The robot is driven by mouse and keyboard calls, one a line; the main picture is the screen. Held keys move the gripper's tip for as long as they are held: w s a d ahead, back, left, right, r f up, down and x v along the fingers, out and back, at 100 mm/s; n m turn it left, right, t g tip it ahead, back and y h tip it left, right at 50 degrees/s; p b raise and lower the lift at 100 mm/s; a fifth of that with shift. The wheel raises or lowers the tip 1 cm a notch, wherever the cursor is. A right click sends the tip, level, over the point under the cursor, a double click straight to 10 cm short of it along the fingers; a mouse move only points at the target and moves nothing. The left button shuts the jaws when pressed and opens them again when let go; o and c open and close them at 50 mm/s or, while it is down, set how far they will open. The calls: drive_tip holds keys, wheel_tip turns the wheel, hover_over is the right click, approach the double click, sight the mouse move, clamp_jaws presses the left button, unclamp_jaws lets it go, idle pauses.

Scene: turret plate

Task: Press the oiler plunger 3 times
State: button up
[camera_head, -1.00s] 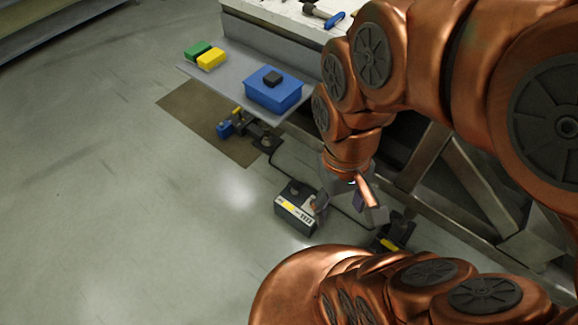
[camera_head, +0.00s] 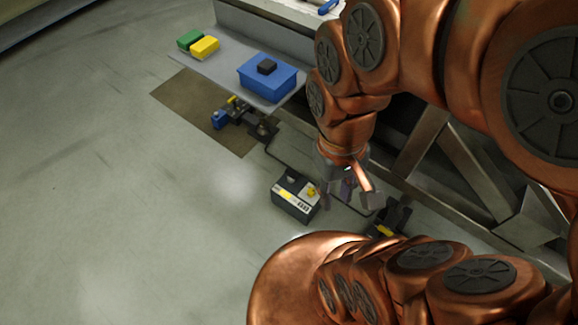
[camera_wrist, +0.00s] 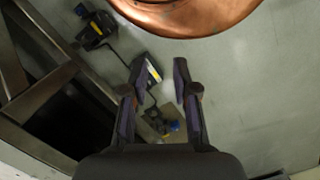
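A black box (camera_head: 294,204) with a white and yellow label and a small yellow knob (camera_head: 312,190) on top stands on the floor. I cannot tell for sure whether this knob is the oiler plunger. My gripper (camera_head: 349,195) is just right of the box, pointing down, its fingers spread and empty. Its left finger shows close beside the knob; I cannot tell whether they touch. In the wrist view, my gripper (camera_wrist: 158,78) has a clear gap between its fingers, and the box (camera_wrist: 146,73) shows partly behind the left finger.
A black device (camera_head: 391,219) with a yellow part stands right of my gripper. A blue and black device (camera_head: 230,116) sits on a brown mat (camera_head: 185,101). A blue bin (camera_head: 266,84) is on a grey shelf (camera_head: 226,75). Metal legs (camera_head: 430,150) stand behind. The floor at left is clear.

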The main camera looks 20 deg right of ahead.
clamp_jaws()
idle(1.2)
